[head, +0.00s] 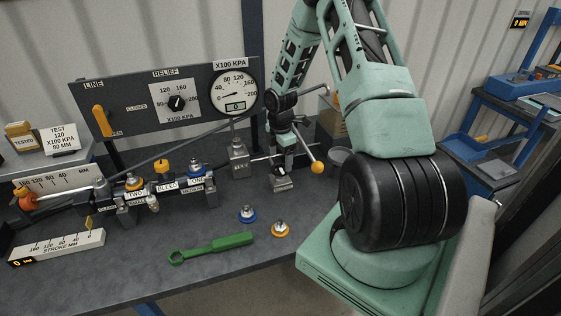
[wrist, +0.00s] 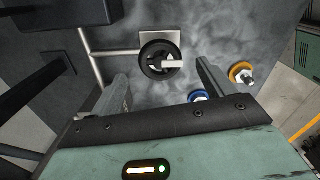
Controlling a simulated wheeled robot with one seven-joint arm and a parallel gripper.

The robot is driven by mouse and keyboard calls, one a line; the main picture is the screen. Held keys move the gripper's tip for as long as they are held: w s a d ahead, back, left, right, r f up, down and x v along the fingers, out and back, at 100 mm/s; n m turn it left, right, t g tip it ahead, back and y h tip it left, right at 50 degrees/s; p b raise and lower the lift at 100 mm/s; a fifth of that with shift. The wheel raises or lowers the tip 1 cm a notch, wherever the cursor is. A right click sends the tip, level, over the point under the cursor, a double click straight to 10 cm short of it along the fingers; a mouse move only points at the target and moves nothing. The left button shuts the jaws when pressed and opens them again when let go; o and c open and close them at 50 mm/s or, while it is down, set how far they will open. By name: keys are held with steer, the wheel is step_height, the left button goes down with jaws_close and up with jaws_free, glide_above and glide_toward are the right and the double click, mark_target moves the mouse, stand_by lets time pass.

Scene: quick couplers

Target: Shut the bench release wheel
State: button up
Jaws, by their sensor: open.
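The bench release wheel is a small round black knob with a pale pointer or tag across it, on a pale square plate. In the wrist view the wheel (wrist: 152,68) lies ahead of my fingers, near the middle. In the head view the wheel (head: 281,184) is small, low on the bench beneath my gripper, and partly hidden. My gripper (head: 281,155) points down above it. In the wrist view my gripper (wrist: 161,78) is open and empty, one finger on each side of the wheel in the picture. I cannot tell whether the fingers reach its height.
A lever with an orange ball (head: 317,167) stands close right of the wheel. Blue (head: 247,214) and orange (head: 280,229) couplers and a green wrench (head: 211,248) lie in front. A gauge (head: 234,92) stands behind, the hose and coupler row (head: 135,183) left.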

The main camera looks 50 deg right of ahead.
mark_target(280, 167)
steer(key=shift+f+p, duration=0.3)
steer(key=shift+f, duration=1.4)
steer(key=c, duration=1)
